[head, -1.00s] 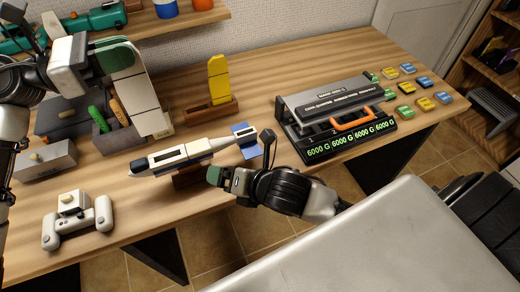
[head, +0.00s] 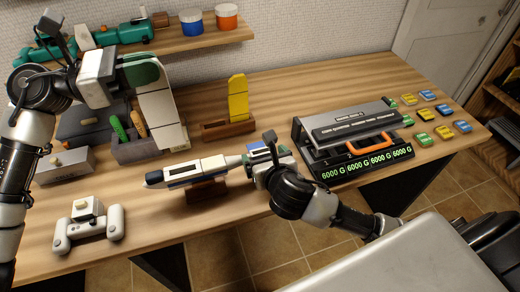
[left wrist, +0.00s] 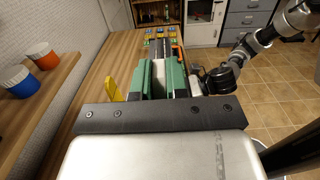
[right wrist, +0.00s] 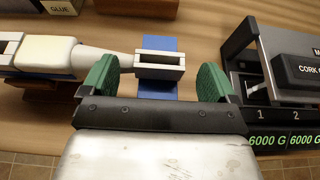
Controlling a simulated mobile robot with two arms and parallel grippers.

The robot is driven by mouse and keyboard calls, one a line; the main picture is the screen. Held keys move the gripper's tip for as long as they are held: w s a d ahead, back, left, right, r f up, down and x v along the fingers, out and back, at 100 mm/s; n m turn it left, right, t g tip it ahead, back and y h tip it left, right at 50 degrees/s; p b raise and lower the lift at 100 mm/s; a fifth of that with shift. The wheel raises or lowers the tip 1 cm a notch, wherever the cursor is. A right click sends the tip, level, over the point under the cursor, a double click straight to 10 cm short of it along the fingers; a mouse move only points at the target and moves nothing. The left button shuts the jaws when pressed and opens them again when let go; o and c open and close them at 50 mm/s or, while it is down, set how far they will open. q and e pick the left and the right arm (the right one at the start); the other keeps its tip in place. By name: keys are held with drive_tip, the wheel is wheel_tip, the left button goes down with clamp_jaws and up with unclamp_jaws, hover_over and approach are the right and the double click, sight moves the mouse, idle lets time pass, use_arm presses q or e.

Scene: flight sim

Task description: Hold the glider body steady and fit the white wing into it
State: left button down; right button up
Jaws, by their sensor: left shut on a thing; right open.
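The white wing (head: 160,115) is a long panel that hangs upright from my left gripper (head: 138,72), above the table and to the left of the glider body. In the left wrist view the wing (left wrist: 159,76) is between the green finger pads. The glider body (head: 196,171), white with a dark nose and blue parts, lies on a brown wooden stand (head: 207,191). My right gripper (head: 262,160) is open at its tail end. In the right wrist view the open fingers (right wrist: 158,82) stand either side of the slotted tail (right wrist: 160,65), with gaps visible.
A yellow fin stands in a wooden holder (head: 229,128) behind the body. A white twin-pod part (head: 88,222) is at front left. A black device with 6000 G displays (head: 365,165) and several coloured blocks (head: 424,139) are on the right.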

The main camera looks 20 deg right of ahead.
drive_tip(key=shift+x, duration=2.5)
drive_tip(key=c, duration=1)
